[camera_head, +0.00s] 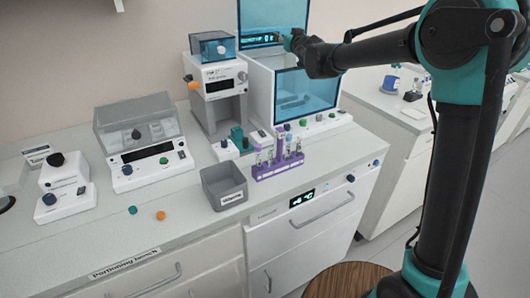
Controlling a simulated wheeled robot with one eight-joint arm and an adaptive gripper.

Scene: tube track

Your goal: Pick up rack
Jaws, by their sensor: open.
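The rack (278,171) is purple and stands upright near the front edge of the white bench, in the middle of the view. It holds several clear tubes with dark or coloured caps. My gripper (287,39) is at the end of my arm at the top, well above and behind the rack in the picture, in front of the blue-windowed machines. It is open, with nothing seen in it. Its fingers are small and partly lost against the machines.
A grey open bin (224,187) stands just left of the rack. A white machine with a blue window (293,93) rises close behind it. A grey-lidded device (137,130) stands further left. Two small caps (160,215) lie on the bench. The front bench strip is mostly clear.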

